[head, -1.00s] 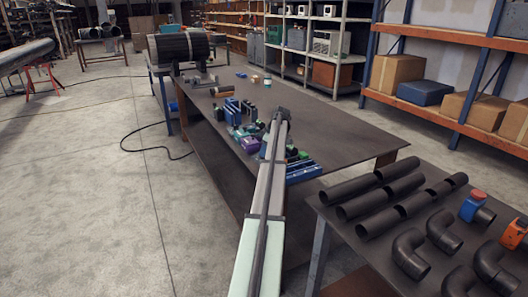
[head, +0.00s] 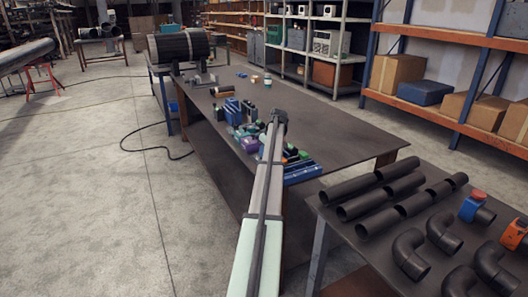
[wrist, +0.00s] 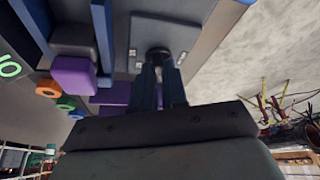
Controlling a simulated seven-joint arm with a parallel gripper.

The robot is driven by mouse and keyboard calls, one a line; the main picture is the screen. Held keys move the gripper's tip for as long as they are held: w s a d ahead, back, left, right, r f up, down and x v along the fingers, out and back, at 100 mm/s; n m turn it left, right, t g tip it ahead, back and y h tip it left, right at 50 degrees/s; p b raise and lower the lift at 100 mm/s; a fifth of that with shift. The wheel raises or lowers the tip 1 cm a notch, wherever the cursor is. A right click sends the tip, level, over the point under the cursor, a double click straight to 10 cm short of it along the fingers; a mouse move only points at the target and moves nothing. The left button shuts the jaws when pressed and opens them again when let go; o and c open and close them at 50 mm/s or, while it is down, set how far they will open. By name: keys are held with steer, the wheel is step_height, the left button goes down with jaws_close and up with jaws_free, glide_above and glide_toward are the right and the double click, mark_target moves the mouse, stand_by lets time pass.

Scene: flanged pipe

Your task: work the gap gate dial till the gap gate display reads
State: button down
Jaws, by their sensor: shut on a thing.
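My gripper (wrist: 160,82) is shut on a dark round knob (wrist: 158,56) in the wrist view; I take this knob for the gap gate dial. The knob stands out from a grey panel (wrist: 180,32), and the fingers hide part of it. In the head view my gripper (head: 277,117) is over the near part of the long dark table, beside a group of small coloured devices (head: 245,122).
Purple blocks (wrist: 73,76) and an orange ring (wrist: 48,88) are close left of my fingers. Blue rails (head: 302,172) lie near the table's front edge. The long table (head: 335,125) is clear to the right. Black pipes (head: 375,190) lie on a nearer table.

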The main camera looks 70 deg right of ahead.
steer(key=shift+a+m+g+h, duration=0.1)
steer(key=shift+m+g+h, duration=0.45)
steer(key=shift+m, duration=1.75)
steer(key=shift+w, duration=0.1)
steer(key=c, duration=1.2)
jaws_free()
steer(key=shift+o, duration=0.2)
steer(key=v, duration=1.3)
steer(key=shift+a+r, duration=0.25)
steer(key=shift+r, duration=0.05)
steer(key=shift+f, duration=0.1)
